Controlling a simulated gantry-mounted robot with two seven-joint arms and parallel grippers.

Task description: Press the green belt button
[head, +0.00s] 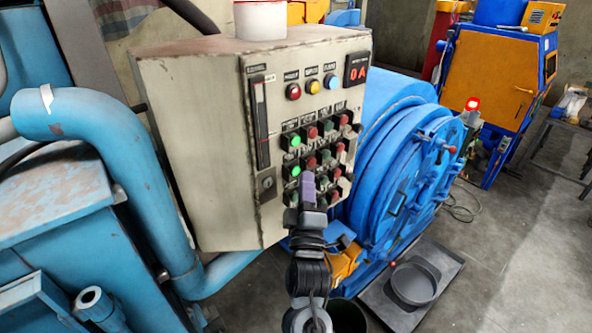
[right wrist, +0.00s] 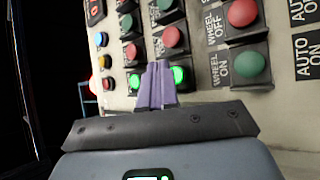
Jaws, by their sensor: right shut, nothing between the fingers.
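The control panel (head: 300,120) on the beige cabinet carries rows of green and red push buttons. Two green buttons are lit in the left column, an upper one (head: 294,141) and a lower one (head: 294,171). I cannot read a belt label. My right gripper (head: 308,185) is shut and empty, its purple fingers in front of the lower buttons, hiding some. In the right wrist view the fingertips (right wrist: 157,72) lie between two lit green buttons, one left (right wrist: 135,82) and one right (right wrist: 179,75). I cannot tell whether they touch anything. My left gripper is not in view.
A green wheel-on button (right wrist: 250,63) and a red wheel-off button (right wrist: 242,12) are close by. Red, yellow and blue lamps (head: 312,86) and a display (head: 357,70) reading "0A" sit above. A blue drum machine (head: 400,170) stands right of the cabinet; a blue pipe (head: 150,180) is left.

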